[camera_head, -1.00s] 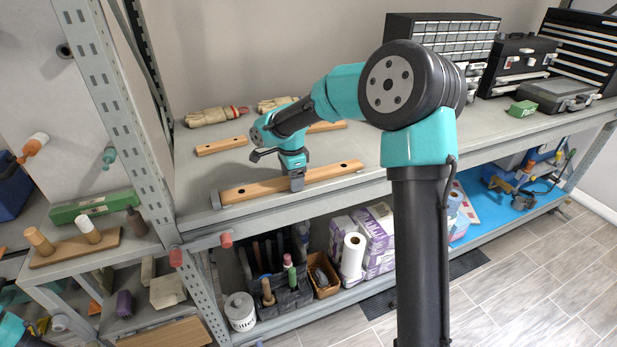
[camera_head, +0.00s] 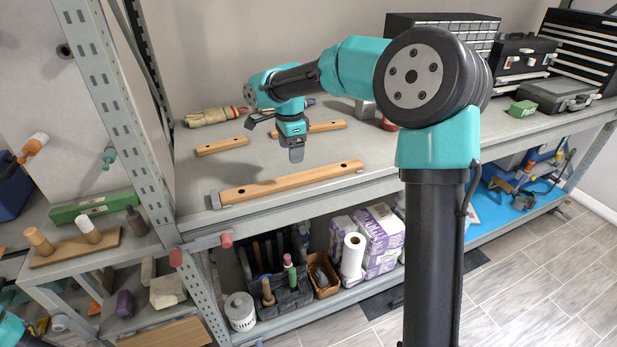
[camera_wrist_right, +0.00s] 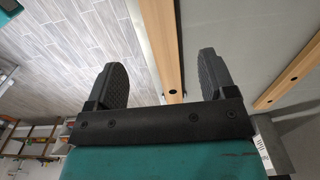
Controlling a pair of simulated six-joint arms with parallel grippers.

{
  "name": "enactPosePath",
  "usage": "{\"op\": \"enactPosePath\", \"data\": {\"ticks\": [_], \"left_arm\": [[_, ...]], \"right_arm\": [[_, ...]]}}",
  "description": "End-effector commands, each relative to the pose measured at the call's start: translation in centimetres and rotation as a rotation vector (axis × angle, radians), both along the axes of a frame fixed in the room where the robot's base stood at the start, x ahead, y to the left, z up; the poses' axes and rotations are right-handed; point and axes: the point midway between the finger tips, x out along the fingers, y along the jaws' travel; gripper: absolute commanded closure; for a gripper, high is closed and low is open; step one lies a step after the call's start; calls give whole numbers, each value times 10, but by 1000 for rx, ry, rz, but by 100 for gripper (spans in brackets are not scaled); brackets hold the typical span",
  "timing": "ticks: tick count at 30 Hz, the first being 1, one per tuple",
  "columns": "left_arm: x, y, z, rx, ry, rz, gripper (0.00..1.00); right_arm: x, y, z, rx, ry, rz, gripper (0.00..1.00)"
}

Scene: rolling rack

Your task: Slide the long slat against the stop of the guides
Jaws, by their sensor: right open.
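The long wooden slat (camera_head: 290,184) lies along the front edge of the grey bench top in the head view. Its left end is at a small grey block (camera_head: 215,200), and whether they touch is hard to tell. A small pale piece sits at its right end. The slat also shows in the right wrist view (camera_wrist_right: 163,40), running away between the fingers. My right gripper (camera_head: 297,155) hangs above and behind the slat, clear of it, open and empty. Its two dark fingers are wide apart in the right wrist view (camera_wrist_right: 162,82). My left gripper is not in view.
Two shorter wooden slats lie farther back, one at left (camera_head: 222,146) and one behind my gripper (camera_head: 325,127). A work glove (camera_head: 210,116) lies by the wall. A metal upright (camera_head: 120,130) bounds the bench's left end. Drawer cabinets and cases stand at the back right.

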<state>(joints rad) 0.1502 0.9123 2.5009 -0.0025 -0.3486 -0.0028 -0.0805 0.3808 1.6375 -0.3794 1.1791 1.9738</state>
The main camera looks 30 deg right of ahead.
Motion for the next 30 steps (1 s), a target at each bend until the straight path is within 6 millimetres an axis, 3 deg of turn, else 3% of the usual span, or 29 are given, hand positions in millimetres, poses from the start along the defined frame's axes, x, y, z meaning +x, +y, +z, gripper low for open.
{"op": "enactPosePath", "data": {"ticks": [6,12,30], "left_arm": [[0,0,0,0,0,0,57],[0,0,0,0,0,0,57],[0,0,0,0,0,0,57]], "right_arm": [[0,0,43,1,-3,-1,23],[0,0,69,1,-2,-1,23],[0,0,75,0,0,-1,23]]}}
